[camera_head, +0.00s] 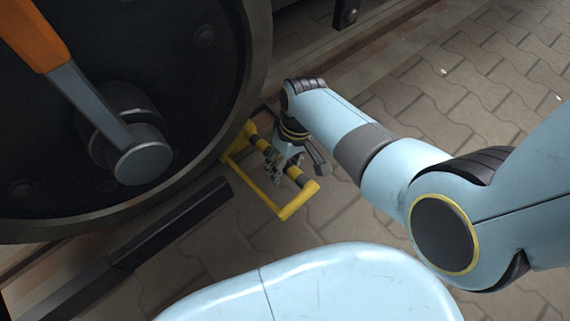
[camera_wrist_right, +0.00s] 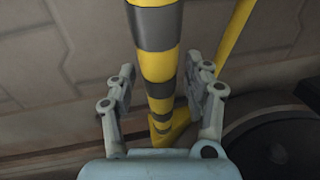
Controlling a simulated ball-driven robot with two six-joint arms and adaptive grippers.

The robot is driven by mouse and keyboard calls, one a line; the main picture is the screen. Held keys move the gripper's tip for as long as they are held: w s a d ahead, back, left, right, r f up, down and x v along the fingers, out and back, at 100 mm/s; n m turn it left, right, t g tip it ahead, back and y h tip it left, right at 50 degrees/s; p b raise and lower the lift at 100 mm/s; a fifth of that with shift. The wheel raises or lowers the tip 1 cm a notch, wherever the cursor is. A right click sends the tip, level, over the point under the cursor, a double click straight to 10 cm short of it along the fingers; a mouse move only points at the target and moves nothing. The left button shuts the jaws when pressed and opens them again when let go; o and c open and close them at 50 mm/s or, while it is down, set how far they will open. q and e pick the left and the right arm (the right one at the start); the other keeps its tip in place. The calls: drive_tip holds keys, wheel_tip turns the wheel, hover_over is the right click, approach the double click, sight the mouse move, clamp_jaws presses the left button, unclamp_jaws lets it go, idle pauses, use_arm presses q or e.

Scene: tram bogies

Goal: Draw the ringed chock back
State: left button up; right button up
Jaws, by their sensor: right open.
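The chock (camera_head: 284,212) is a yellow frame low on the paving beside the big dark wheel (camera_head: 225,110). One side of it is a bar (camera_head: 302,180) banded in yellow and black. My right gripper (camera_head: 285,168) is down at this banded bar and hides part of it. In the right wrist view the banded bar (camera_wrist_right: 158,70) runs between the two spread fingers of my right gripper (camera_wrist_right: 162,88). A gap shows on both sides, so the fingers are open around the bar. A plain yellow bar (camera_wrist_right: 228,45) shows to the right. My left gripper is out of view.
A grey bar with an orange end (camera_head: 40,38) crosses the wheel hub (camera_head: 140,155) at upper left. A dark rail (camera_head: 170,225) lies below the wheel. Clear paving (camera_head: 480,80) spreads at upper right.

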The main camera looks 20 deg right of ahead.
drive_tip(key=shift+c, duration=0.2)
clamp_jaws()
idle(0.3)
